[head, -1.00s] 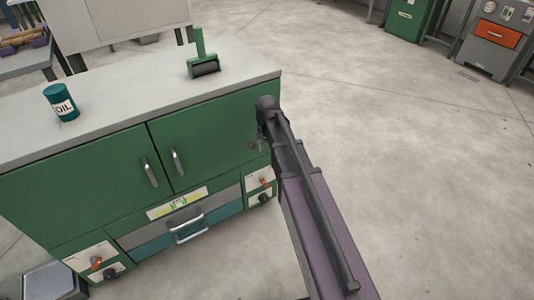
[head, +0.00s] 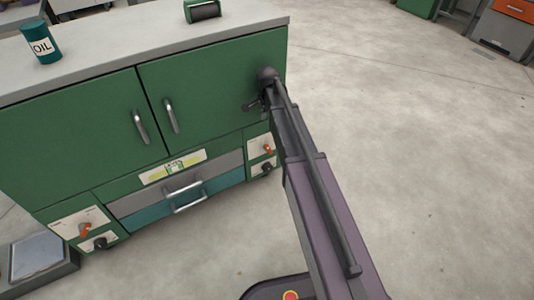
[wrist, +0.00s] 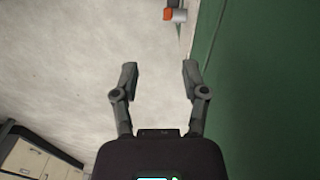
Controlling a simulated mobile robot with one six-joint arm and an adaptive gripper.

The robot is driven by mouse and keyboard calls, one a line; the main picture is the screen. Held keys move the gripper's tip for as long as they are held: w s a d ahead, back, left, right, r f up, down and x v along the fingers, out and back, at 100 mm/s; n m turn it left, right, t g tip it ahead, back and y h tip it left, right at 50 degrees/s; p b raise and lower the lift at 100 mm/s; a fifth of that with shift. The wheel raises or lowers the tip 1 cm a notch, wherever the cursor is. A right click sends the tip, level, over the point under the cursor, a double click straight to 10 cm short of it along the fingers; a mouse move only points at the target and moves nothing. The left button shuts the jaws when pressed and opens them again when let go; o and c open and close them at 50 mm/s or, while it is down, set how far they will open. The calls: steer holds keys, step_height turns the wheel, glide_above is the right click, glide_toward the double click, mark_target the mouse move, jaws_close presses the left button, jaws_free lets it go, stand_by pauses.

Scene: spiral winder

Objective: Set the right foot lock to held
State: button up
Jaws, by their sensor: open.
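The green cabinet (head: 205,95) carries two foot-lock panels near its base. The right foot lock is an orange lever (head: 267,150) on a pale plate, above a black knob (head: 266,168). The left panel has its own orange lever (head: 85,229). My gripper (head: 250,106) is beside the upper right part of the cabinet front, above the right panel and apart from it. In the wrist view my gripper (wrist: 159,74) is open and empty, its fingers spread. An orange-and-white part (wrist: 175,14) shows beyond the fingers at the top, with the green cabinet face to the right.
Drawer handles (head: 186,196) and door handles (head: 171,115) stick out from the front. A low grey platform (head: 38,262) is at lower left.

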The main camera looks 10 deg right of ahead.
mark_target(267, 145)
steer(key=shift+w+f+m+b, duration=0.2)
steer(key=shift+w+f+b, duration=0.15)
steer(key=shift+f, duration=0.2)
steer(key=shift+w+f+m+b, duration=0.2)
steer(key=shift+w+f+b, duration=0.15)
steer(key=shift+f, duration=0.2)
steer(key=shift+f, duration=0.15)
step_height(267, 145, down, 14)
steer(key=b, duration=1.3)
steer(key=shift+r+b, duration=0.25)
steer(key=shift+b, duration=0.1)
jaws_close()
